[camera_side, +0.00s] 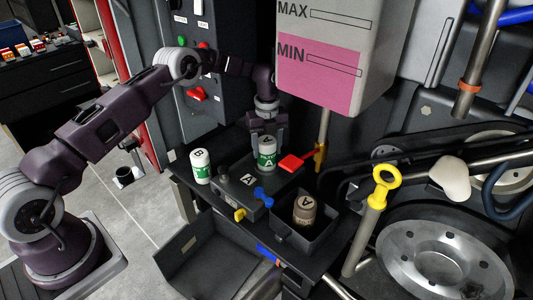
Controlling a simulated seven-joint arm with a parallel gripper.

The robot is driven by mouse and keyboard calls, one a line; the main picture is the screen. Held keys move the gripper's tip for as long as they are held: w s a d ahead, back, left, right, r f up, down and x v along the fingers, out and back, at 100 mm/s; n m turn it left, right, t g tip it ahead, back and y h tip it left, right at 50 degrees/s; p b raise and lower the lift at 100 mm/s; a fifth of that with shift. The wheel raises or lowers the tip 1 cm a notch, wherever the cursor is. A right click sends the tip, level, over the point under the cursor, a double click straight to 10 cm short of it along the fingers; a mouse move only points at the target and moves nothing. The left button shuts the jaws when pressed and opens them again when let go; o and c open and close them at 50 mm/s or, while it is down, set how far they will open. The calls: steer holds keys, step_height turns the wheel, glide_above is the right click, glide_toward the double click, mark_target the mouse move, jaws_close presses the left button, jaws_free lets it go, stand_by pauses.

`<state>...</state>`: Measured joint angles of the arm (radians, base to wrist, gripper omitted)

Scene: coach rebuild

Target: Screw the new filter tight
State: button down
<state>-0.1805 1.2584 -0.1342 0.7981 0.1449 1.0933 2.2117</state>
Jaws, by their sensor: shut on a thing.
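A white and green filter marked A (267,160) stands upright at the back of the dark filter block (243,188), which bears an A label on its top. My gripper (268,142) reaches down from above and is shut on this filter near its top. The filter's lower end meets the block; I cannot tell how tightly it sits. A second white and green filter marked B (200,166) stands to the left on the dark shelf. A brown, dirty-looking filter marked A (305,209) stands in an open dark bin at the front right.
A red lever (296,162) is close to the right of the held filter. Blue (263,196) and yellow (239,214) handles sit on the block's front. A tank with MAX and MIN marks (330,55) hangs at the back right. A yellow-ringed dipstick (382,186) stands right of the bin (322,238).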

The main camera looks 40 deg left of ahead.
steer(key=m, duration=0.5)
steer(key=shift+w+r, duration=0.1)
steer(key=shift+r, duration=0.25)
steer(key=shift+m, duration=0.3)
steer(key=m, duration=0.4)
steer(key=shift+r, duration=0.1)
steer(key=c, duration=0.7)
jaws_free()
steer(key=o, duration=0.6)
steer(key=shift+f, duration=0.2)
steer(key=shift+o, duration=0.2)
steer(key=shift+r, duration=5)
